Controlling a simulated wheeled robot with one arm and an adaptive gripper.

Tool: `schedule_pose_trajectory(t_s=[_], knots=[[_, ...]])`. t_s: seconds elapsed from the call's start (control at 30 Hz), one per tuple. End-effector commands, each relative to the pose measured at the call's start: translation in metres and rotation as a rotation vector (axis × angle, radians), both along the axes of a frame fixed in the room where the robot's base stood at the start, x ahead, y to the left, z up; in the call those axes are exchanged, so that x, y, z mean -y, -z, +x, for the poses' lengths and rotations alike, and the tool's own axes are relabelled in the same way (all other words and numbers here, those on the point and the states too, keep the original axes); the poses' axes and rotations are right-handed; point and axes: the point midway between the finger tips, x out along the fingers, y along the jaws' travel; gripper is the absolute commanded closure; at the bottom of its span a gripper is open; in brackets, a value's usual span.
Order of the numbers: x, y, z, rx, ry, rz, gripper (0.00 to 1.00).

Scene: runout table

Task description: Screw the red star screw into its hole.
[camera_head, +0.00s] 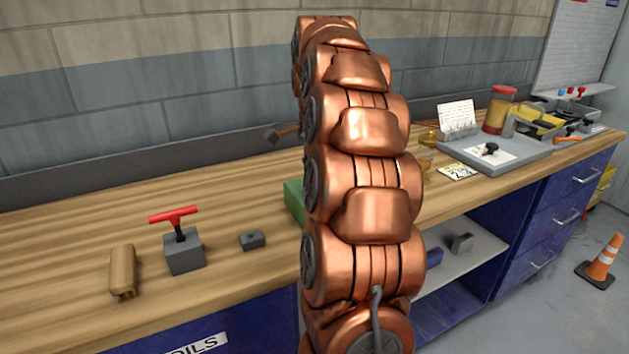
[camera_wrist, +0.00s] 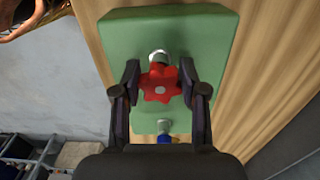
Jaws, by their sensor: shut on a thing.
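The red star screw (camera_wrist: 160,84) shows in the wrist view with its star head towards the camera. My gripper (camera_wrist: 160,86) is shut on it, one dark finger on each side of the head. Behind it is a green block (camera_wrist: 200,40). In the head view my arm hides the gripper, the screw and most of the green block (camera_head: 293,201).
Left on the wooden bench (camera_head: 60,245) are a wooden piece (camera_head: 122,271), a grey block with a red T-handle (camera_head: 183,250) and a small dark block (camera_head: 252,240). A grey tray (camera_head: 530,156), a card (camera_head: 457,118) and a red-lidded jar (camera_head: 499,110) stand right. A blue part (camera_wrist: 165,139) shows below the screw.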

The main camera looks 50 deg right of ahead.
Motion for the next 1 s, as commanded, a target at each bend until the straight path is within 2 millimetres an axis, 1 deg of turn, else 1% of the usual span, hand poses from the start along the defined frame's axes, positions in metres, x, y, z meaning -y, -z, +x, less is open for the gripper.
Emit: schedule_pose_trajectory(t_s=[0.03, 0.2, 0.47, 0.73, 1.0], knots=[[0.0013, 0.0032, 0.0006, 0.004, 0.053, -0.005, 0.92], [0.0012, 0.0017, 0.0017, 0.004, 0.211, -0.005, 0.92], [0.0012, 0.0012, 0.0016, 0.002, 0.325, -0.003, 0.92], [0.0027, 0.0012, 0.0033, 0.005, 0.590, -0.003, 0.92], [0.0028, 0.0010, 0.0033, 0.001, 0.709, -0.002, 0.92]])
